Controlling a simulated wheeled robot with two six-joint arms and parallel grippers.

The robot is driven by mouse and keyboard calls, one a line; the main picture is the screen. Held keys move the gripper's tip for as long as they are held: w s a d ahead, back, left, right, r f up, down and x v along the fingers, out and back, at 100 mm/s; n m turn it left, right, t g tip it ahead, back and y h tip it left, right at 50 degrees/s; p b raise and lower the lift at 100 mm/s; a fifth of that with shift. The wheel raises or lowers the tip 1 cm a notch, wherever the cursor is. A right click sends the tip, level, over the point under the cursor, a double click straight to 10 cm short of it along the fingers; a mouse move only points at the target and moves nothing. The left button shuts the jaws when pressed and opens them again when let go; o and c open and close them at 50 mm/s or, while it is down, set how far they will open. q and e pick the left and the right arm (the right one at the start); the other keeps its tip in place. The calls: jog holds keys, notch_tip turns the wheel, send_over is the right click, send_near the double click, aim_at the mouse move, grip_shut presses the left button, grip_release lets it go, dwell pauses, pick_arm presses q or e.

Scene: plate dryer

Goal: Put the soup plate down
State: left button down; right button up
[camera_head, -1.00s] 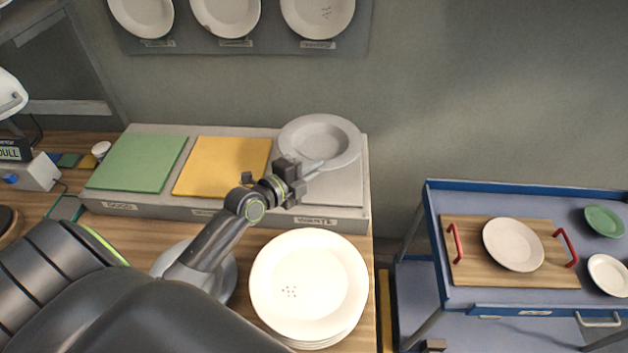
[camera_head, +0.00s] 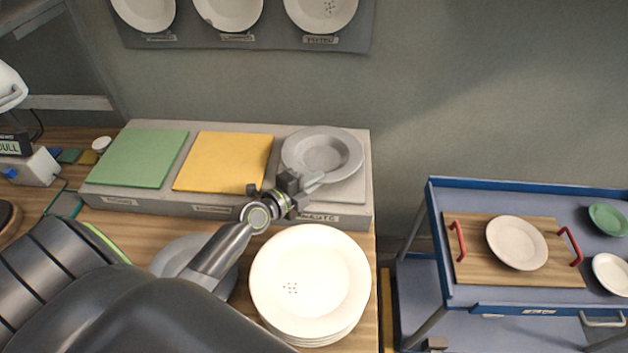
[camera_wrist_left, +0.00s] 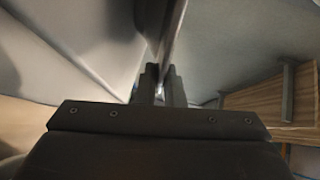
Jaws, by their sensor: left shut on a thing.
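The grey soup plate (camera_head: 322,152) is over the right-hand grey pad (camera_head: 345,188) of the long sorting block. My left gripper (camera_head: 308,182) is shut on its near rim. In the left wrist view the fingers (camera_wrist_left: 160,84) pinch the plate's rim (camera_wrist_left: 172,35), seen edge-on. The plate looks nearly level and close to the pad; I cannot tell whether it touches it. My right gripper is not in view.
Green (camera_head: 138,158) and yellow (camera_head: 224,161) pads lie left on the block. A stack of white plates (camera_head: 310,285) stands in front, beside a grey plate (camera_head: 180,258) partly under my arm. A blue cart (camera_head: 470,290) with a wooden tray (camera_head: 470,262) stands at the right.

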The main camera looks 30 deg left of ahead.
pick_arm(q)
jog(key=c, duration=1.5)
grip_release()
jog(key=b+v, duration=0.2)
jog(key=v, duration=1)
jog(key=shift+r, duration=0.1)
